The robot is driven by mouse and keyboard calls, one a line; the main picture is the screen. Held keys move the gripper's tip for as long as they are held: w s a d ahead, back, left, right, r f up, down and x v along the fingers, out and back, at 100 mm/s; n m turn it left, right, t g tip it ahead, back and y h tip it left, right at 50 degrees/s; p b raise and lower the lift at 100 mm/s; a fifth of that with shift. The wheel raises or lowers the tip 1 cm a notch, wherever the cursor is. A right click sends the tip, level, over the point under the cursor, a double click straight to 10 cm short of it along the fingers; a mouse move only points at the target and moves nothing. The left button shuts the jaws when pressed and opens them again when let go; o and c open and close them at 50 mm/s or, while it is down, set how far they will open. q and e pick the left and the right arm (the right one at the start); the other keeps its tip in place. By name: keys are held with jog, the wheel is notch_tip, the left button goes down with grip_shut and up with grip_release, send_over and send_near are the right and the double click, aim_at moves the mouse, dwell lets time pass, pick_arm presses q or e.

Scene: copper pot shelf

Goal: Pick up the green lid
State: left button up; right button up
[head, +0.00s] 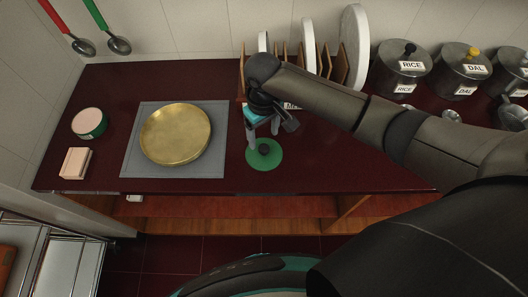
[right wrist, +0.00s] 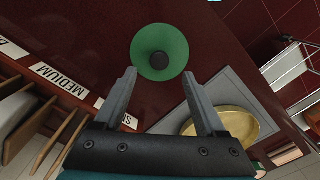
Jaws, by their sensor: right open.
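The green lid (head: 272,158) is a flat round disc with a dark knob (head: 264,149) in its middle. It lies on the dark red counter, right of the grey mat, in the head view. In the right wrist view the green lid (right wrist: 174,42) shows whole, just beyond the fingertips, with its dark knob (right wrist: 160,60) roughly between the finger lines. My right gripper (head: 263,145) points down over the lid, and in the right wrist view the gripper (right wrist: 160,85) has its fingers spread with nothing between them. My left gripper is not in view.
A brass plate (head: 175,134) lies on a grey mat (head: 130,165) left of the lid. A wooden rack (head: 242,80) with upright white discs stands behind my right arm. Labelled steel canisters (head: 401,67) stand at right. A round tin (head: 90,123) and a pale block (head: 75,163) sit at left.

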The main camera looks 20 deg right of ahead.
aim_at(264, 148)
notch_tip(264, 148, down, 6)
jog(key=shift+r+b, duration=0.1)
jog(key=shift+b, duration=0.4)
grip_shut()
dwell(0.4)
